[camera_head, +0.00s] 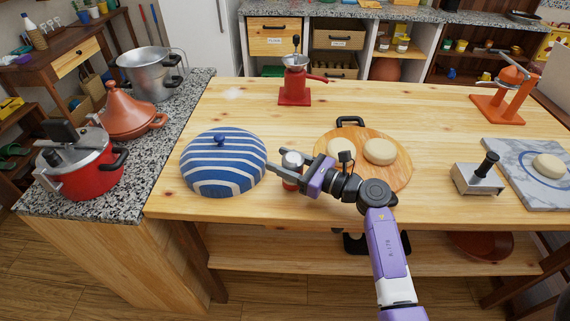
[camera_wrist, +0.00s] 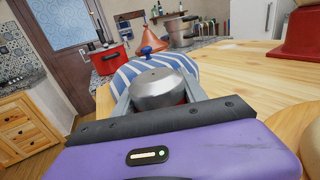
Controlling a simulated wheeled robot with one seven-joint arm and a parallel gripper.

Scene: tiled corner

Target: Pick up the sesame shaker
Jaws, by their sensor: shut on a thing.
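The sesame shaker (camera_head: 291,164) has a silver domed top and a reddish body. It stands upright between the fingers of my gripper (camera_head: 293,176), right of the blue-striped dome. In the wrist view the shaker's silver top (camera_wrist: 160,88) sits between the two grey fingers, which press on its sides. My gripper is shut on it. The fingers and the purple palm hide most of its lower body. I cannot tell whether its base touches the wooden table.
A blue-and-white striped dome (camera_head: 222,165) sits close on the left. A round wooden board (camera_head: 395,180) with pale dough rounds lies on the right. A red grinder (camera_head: 295,88) stands behind. A metal press (camera_head: 478,178) is farther right. The table between dome and grinder is clear.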

